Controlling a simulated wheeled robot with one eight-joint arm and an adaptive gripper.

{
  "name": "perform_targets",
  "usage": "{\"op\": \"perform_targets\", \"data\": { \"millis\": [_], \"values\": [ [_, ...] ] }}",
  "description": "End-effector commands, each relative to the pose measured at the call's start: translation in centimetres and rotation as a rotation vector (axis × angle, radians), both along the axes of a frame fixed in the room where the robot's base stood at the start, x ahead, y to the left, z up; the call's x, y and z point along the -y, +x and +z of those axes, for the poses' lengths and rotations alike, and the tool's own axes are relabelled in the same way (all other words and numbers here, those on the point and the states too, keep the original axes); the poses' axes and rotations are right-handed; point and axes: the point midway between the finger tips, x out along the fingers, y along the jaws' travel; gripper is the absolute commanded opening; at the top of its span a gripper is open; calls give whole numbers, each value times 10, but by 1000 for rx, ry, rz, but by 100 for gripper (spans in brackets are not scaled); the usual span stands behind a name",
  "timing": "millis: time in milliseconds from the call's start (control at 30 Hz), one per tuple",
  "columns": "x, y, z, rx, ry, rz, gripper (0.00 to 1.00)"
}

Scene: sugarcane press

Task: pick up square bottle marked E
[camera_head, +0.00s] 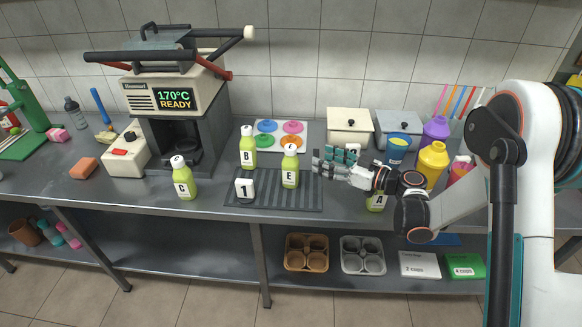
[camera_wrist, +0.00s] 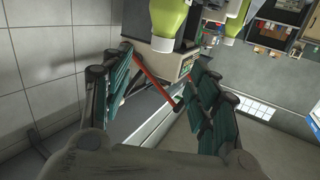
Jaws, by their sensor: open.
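The square bottle marked E (camera_head: 290,166) is light green with a white cap and stands upright on the dark ribbed mat (camera_head: 272,204). My gripper (camera_head: 324,161) is just right of it, with its fingers pointing left toward it. A small gap seems to show between them in the head view. The wrist view shows my gripper (camera_wrist: 160,64) with its fingers spread and nothing between the pads. A green bottle (camera_wrist: 168,18) with a white cap appears upside down beyond the fingertips. Its letter is out of frame, so I cannot confirm which bottle it is.
Bottle B (camera_head: 248,152) stands behind left of E, and a white block marked 1 (camera_head: 245,190) at its left. Bottle C (camera_head: 183,180) is farther left. Coloured lids (camera_head: 292,127) lie behind.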

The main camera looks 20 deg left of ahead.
Motion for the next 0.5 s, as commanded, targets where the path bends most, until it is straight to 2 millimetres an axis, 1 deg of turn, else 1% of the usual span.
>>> {"op": "perform_targets", "data": {
  "millis": [100, 200, 367, 500],
  "values": [
    [-5, 1, -11, 40, 36, 14, 55],
    [-7, 1, -16, 62, 55, 20, 55],
    [-11, 1, -19, 76, 65, 25, 55],
    [-26, 4, -20, 76, 67, 27, 55]
  ]
}}
